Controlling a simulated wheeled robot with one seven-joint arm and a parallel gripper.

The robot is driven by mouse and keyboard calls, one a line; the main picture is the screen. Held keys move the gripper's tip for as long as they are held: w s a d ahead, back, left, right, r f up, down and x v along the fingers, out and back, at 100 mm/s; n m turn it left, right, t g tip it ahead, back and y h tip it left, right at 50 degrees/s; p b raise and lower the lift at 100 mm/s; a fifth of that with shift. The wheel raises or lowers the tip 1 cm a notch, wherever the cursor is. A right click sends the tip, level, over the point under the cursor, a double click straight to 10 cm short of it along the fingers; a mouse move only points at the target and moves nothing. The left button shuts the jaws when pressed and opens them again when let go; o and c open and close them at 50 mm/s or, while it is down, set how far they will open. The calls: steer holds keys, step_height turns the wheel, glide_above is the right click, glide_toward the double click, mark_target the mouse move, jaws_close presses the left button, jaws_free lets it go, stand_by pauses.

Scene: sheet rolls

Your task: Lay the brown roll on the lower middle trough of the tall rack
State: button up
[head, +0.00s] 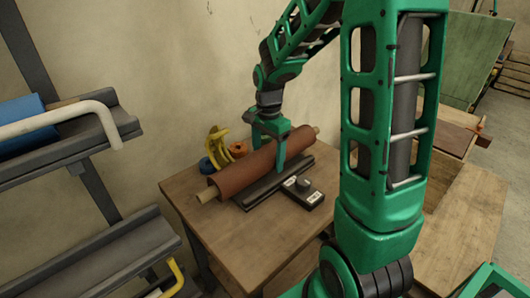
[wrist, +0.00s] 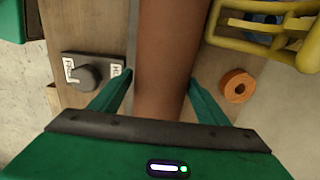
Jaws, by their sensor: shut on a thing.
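The brown roll (head: 250,168) has a pale core that sticks out at both ends. It lies over a dark trough-like holder (head: 262,190) on a wooden table; I cannot tell whether it touches the holder. My gripper (head: 280,160) reaches down from above and is shut on the roll near its middle. In the wrist view the roll (wrist: 165,60) runs between the two green fingers (wrist: 163,88). The tall rack stands at the left, with an upper trough (head: 70,140) and a lower trough (head: 110,255) partly in view. The rest of the rack is cut off.
A blue roll (head: 25,120) lies in the upper trough behind a pale curved bar (head: 60,120). On the table (head: 215,240) are a dark block with a knob (head: 303,190), an orange ring (head: 238,149) and a yellow clamp-like thing (head: 217,142). My arm hides part of the right side.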

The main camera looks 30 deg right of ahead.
steer(key=shift+f, duration=0.85)
steer(key=o, duration=2.1)
steer(key=shift+f, duration=0.1)
